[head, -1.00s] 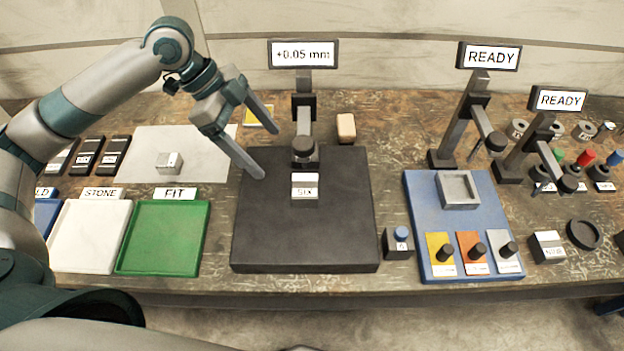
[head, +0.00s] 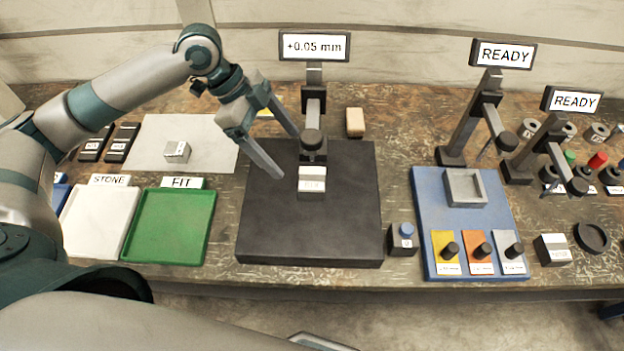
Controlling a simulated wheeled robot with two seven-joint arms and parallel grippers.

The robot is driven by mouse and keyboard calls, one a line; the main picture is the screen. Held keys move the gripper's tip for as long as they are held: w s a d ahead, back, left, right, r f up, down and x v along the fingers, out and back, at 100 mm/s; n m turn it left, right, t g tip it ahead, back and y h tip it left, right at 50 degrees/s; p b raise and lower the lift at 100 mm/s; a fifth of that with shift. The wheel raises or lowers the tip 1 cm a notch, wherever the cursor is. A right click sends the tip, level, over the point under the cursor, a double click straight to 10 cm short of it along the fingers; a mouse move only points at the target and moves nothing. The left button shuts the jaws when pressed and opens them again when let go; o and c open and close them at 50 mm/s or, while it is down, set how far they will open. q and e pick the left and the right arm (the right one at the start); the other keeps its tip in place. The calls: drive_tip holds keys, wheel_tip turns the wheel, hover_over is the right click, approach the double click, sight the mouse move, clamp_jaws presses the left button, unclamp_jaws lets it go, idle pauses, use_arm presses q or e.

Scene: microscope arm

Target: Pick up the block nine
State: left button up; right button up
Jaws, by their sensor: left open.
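The block nine (head: 552,250) is a small dark block with a white top and label at the right front of the bench, right of the blue board. Its label reads NINE in the earlier frame and is blurred now. My left gripper (head: 289,156) is open and empty above the black plate (head: 310,235), far to the left of block nine. A similar white-topped block (head: 312,180), labelled SIX earlier, sits on the plate under the gauge tip. My right gripper is not in view.
The gauge post with its +0.05 mm display (head: 314,46) stands close to my left gripper. The blue board (head: 430,200) holds a grey tray and knobbed cards. Two READY stands (head: 502,54) rise behind it. A dark ring (head: 592,237) lies right of block nine.

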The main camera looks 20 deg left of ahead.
sight(312, 178)
use_arm(q)
drive_tip(key=p+x, duration=0.2)
drive_tip(key=x, duration=0.4)
drive_tip(key=shift+d+f, duration=0.2)
drive_tip(key=shift+f, duration=0.05)
drive_tip(key=shift+d+f, duration=0.15)
drive_tip(key=shift+f, duration=0.25)
drive_tip(key=shift+w+d+f+p, duration=0.15)
drive_tip(key=shift+d+f+p, duration=0.2)
drive_tip(key=shift+d+p, duration=0.15)
drive_tip(key=p+x, duration=0.1)
drive_tip(key=x, duration=0.2)
drive_tip(key=shift+w+p, duration=0.1)
drive_tip(key=shift+p, duration=0.2)
drive_tip(key=shift+d+f, duration=0.2)
drive_tip(key=shift+f, duration=0.25)
